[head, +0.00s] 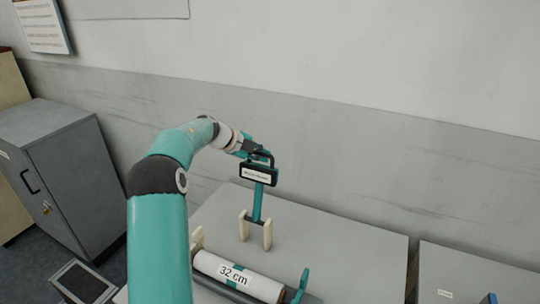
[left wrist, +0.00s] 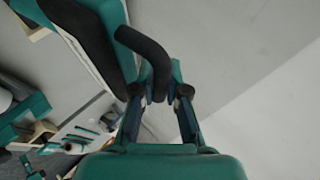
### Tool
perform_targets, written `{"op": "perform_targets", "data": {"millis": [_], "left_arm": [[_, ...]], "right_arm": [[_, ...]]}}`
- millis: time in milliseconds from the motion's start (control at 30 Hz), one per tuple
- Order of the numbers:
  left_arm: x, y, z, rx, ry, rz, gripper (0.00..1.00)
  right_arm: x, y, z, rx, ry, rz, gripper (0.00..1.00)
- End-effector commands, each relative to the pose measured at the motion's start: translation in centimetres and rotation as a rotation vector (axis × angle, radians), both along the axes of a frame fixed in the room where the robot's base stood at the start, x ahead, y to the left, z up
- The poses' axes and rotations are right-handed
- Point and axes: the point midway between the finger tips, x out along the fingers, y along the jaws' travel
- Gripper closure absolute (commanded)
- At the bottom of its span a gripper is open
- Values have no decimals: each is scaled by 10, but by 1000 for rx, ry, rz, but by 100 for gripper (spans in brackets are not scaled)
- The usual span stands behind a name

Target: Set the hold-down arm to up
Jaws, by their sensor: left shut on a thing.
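The hold-down arm (head: 257,205) is a teal bar standing close to upright between two cream posts on the grey table (head: 340,240). Near its top is a black-framed plate with a white label too small to read, and above that a black curved handle (head: 265,154). My left gripper (head: 256,152) is shut on this handle. In the left wrist view the black handle (left wrist: 152,52) passes between the two fingertips (left wrist: 160,96). My right gripper is in neither view.
A white roll (head: 238,275) marked "32 cm" lies in front of the hold-down arm, with a teal lever (head: 301,285) at its right. A grey cabinet (head: 68,165) stands at the left. The wall is close behind. The table's right part is clear.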

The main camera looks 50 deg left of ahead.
Motion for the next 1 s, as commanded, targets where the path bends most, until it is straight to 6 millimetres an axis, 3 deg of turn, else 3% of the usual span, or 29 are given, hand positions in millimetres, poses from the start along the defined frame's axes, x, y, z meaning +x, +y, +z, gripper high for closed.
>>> {"op": "perform_targets", "data": {"millis": [33,433,467,600,1000], "left_arm": [[-2,8,1,13,3,18,100],[3,4,1,9,7,10,100],[3,4,1,9,6,10,84],[4,3,1,7,7,6,61],[3,0,1,1,9,-1,61]], "right_arm": [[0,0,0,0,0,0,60],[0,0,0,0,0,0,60],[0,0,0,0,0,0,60],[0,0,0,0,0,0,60],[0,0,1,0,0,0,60]]}}
